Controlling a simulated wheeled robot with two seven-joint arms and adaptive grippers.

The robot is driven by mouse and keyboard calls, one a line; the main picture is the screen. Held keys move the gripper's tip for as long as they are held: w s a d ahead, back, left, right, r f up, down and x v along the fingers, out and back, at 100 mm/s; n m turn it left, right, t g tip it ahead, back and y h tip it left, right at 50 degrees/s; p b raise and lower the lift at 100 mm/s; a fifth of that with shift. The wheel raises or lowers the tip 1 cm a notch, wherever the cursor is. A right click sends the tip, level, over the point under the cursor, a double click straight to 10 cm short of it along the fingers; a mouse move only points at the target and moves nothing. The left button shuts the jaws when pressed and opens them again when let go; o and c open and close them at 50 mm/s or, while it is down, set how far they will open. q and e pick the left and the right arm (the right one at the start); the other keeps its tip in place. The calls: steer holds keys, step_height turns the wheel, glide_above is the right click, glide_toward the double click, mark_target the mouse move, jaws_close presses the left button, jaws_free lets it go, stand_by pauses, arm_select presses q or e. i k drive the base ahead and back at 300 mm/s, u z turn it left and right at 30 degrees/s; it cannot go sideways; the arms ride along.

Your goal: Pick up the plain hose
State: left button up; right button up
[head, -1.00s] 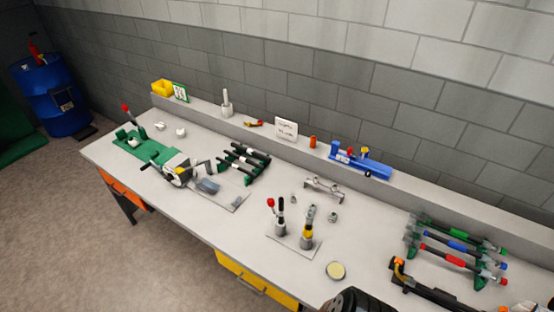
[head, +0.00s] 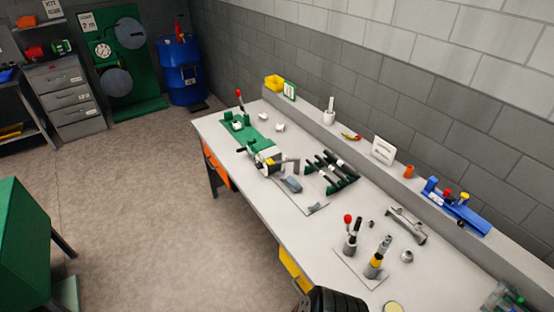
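Several dark hose-like pieces (head: 331,169) lie side by side on a green-ended rack in the middle of the workbench (head: 292,226). I cannot tell which of them, if any, is the plain hose. At the lower right edge, only the green end of another rack (head: 511,296) shows; most of it is cut off. Neither gripper can be made out. A dark ribbed part of my own body shows at the bottom edge.
A blue barrel (head: 183,75), drawers (head: 73,95) and a green machine (head: 28,245) stand off the bench. The floor between is clear.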

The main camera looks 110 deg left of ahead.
mark_target(337, 160)
steer(key=u, duration=3.75)
